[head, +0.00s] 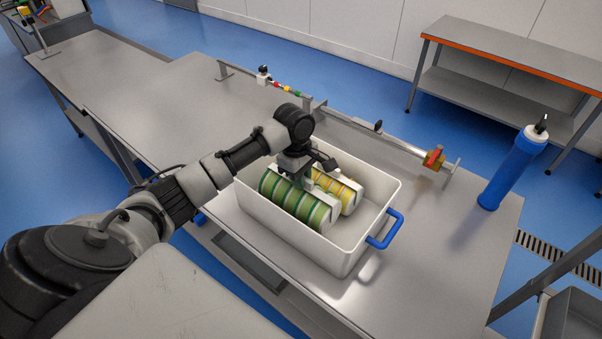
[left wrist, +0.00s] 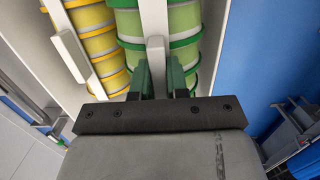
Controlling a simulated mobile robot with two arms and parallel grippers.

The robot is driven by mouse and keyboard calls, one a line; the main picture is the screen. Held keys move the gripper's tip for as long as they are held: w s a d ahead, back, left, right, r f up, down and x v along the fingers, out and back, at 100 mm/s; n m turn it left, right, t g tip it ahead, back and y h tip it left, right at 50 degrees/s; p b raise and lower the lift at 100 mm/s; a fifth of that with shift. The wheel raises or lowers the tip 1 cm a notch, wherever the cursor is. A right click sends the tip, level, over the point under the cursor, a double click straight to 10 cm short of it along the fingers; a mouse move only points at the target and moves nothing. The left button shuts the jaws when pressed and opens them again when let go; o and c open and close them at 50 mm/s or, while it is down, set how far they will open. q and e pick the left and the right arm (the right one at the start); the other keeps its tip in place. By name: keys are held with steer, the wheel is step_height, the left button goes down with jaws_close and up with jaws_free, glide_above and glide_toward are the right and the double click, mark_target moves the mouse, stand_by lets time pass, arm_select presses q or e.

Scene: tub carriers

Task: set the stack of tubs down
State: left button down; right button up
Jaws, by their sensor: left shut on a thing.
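A stack of green tubs (head: 290,203) lies on its side in a white carrier, inside a white bin (head: 345,262) on the metal table. My left gripper (head: 297,178) is over the green stack and shut on its carrier. In the left wrist view the fingers (left wrist: 158,78) close on the carrier's white handle bar (left wrist: 155,22), with green tubs (left wrist: 184,30) on both sides. A stack of yellow tubs (head: 347,194) in a similar carrier lies beside it, to the right. Whether the green stack touches the bin floor is hidden. My right gripper is not in view.
The bin has a blue handle (head: 386,230) at its right end. A blue cylinder (head: 511,168) stands on the table to the right. A rail with a red and yellow fitting (head: 433,158) runs along the back edge. The table's left part (head: 165,100) is clear.

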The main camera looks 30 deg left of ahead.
arm_select(q)
steer(key=shift+w+f, duration=0.1)
steer(key=shift+f, duration=0.35)
steer(key=c, duration=1.6)
jaws_free()
steer(key=shift+f, duration=0.15)
steer(key=o, duration=0.5)
steer(key=shift+s, duration=0.2)
steer(key=shift+a+r+b, duration=0.25)
steer(key=shift+r+b, duration=0.25)
steer(key=shift+r, duration=1.7)
steer(key=shift+a+r+b, duration=0.2)
steer(key=shift+r+b, duration=0.35)
steer(key=shift+r, duration=1.7)
steer(key=shift+a+r+b, duration=0.25)
steer(key=shift+r+b, duration=0.25)
steer(key=shift+r, duration=1.7)
steer(key=shift+w, duration=0.1)
